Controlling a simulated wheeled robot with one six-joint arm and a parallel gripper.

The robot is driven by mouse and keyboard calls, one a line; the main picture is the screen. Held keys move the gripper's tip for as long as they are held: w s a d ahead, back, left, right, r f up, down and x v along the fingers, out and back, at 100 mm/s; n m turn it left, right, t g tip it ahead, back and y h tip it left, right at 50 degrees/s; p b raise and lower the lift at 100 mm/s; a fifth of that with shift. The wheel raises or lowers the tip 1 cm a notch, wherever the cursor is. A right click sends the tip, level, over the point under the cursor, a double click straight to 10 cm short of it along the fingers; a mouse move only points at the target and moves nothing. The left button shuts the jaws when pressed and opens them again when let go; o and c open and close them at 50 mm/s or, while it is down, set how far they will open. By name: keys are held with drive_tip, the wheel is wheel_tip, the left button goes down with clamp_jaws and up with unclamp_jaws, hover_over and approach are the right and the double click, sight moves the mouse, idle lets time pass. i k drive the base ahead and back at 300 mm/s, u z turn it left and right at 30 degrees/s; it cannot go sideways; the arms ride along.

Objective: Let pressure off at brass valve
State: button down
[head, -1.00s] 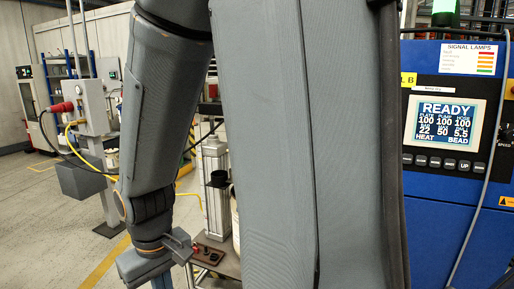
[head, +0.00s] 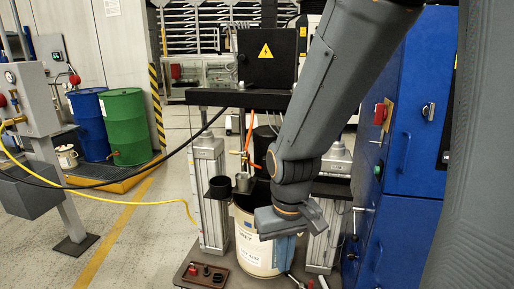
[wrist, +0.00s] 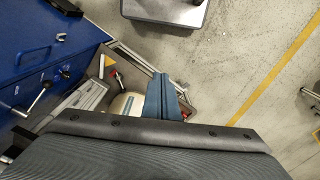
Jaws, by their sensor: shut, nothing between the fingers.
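My gripper (head: 284,258) hangs in front of the cream drum (head: 248,238), with its blue fingers pointing down. In the wrist view my gripper (wrist: 163,84) has its two fingers together with nothing between them, and the drum (wrist: 127,104) shows just left of them. A thin upright fitting with an orange-red part (head: 245,154) stands above the drum, behind and left of my gripper. It is too small to tell whether this is the brass valve. My forearm hides part of the pump behind it.
Two grey columns flank the drum, the left one (head: 210,170) in clear view. A brown tray (head: 204,275) lies at front left. Blue cabinets (head: 410,150) stand close on the right. A black cable and yellow hose (head: 110,201) cross at left.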

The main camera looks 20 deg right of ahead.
sight(231, 152)
drive_tip(key=k, duration=0.5)
drive_tip(key=u, duration=0.5)
drive_tip(key=i, duration=1.25)
drive_tip(key=z, duration=0.75)
